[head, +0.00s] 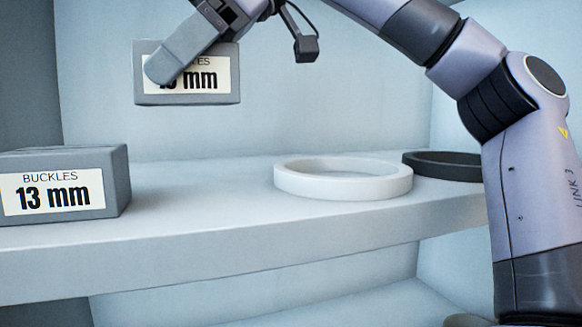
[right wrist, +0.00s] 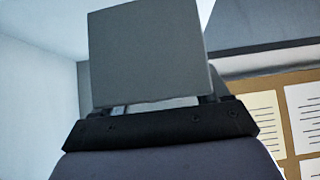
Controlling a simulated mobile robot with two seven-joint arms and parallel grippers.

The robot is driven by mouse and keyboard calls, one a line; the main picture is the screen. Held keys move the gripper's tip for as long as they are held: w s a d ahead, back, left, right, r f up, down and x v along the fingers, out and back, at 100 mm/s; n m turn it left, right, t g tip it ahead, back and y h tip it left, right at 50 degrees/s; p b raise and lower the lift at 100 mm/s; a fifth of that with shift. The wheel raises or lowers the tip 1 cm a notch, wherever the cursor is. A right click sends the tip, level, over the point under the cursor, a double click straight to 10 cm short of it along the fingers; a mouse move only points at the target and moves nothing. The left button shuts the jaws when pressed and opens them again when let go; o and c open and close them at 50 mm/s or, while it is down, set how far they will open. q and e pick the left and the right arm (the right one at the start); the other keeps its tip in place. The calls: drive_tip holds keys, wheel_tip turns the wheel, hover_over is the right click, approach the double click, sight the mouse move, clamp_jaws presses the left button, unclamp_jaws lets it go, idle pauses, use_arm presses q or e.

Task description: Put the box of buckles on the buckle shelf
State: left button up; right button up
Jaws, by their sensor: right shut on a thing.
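A grey box of buckles (head: 187,98) with a white label ending in "mm" is held in the air above the shelf (head: 215,225) in the head view. My right gripper (head: 168,68) is shut on this box, and one finger covers part of its label. The box (right wrist: 150,52) fills the upper middle of the right wrist view as a plain grey face. A second grey box, labelled "BUCKLES 13 mm" (head: 62,190), sits on the shelf at the left of the head view. My left gripper is not in view.
A white ring (head: 343,190) lies on the shelf right of the middle, and a black ring (head: 440,168) lies behind it, partly hidden by my right arm. The shelf is clear between the 13 mm box and the white ring. A board with papers (right wrist: 268,118) shows in the right wrist view.

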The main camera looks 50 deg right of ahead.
drive_tip(key=shift+w+r, duration=0.1)
drive_tip(key=shift+w, duration=0.3)
drive_tip(key=f, duration=0.4)
drive_tip(key=shift+s+f, duration=0.2)
drive_tip(key=shift+f, duration=2.8)
drive_tip(key=o, duration=1.6)
drive_tip(key=shift+c, duration=0.2)
drive_tip(key=v, duration=1.2)
